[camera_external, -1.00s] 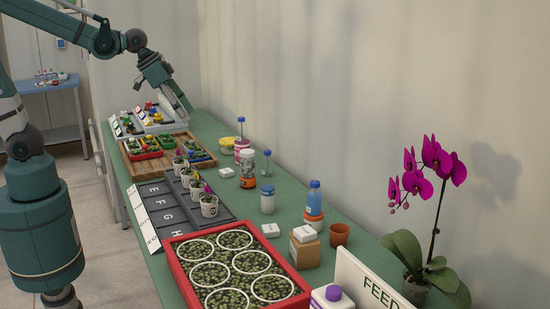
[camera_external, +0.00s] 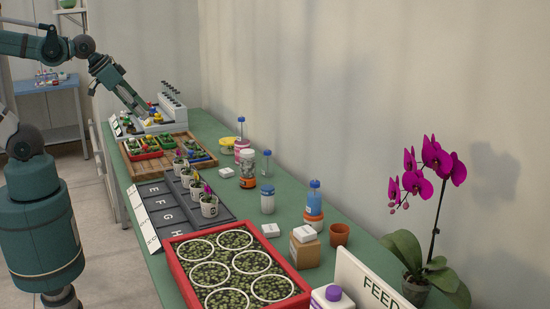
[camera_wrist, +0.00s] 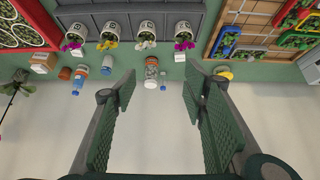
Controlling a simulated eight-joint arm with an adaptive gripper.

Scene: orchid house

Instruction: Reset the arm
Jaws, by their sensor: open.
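My gripper (camera_external: 143,108) is at the far end of the green bench in the external view, in front of the white rack. In the wrist view its two green ribbed fingers (camera_wrist: 158,92) stand wide apart with nothing between them. Past the fingertips, the wrist view shows the bench edge with bottles and a strip of pale wall. In the external view my arm reaches in from the upper left, above the bench's left side.
A wooden tray (camera_external: 129,156) holds small coloured trays of plants. A dark lettered tray (camera_external: 172,214) holds several white pots. A red crate (camera_external: 176,266), several bottles and a pink orchid (camera_external: 424,178) stand nearer. The air above the bench's near half is clear.

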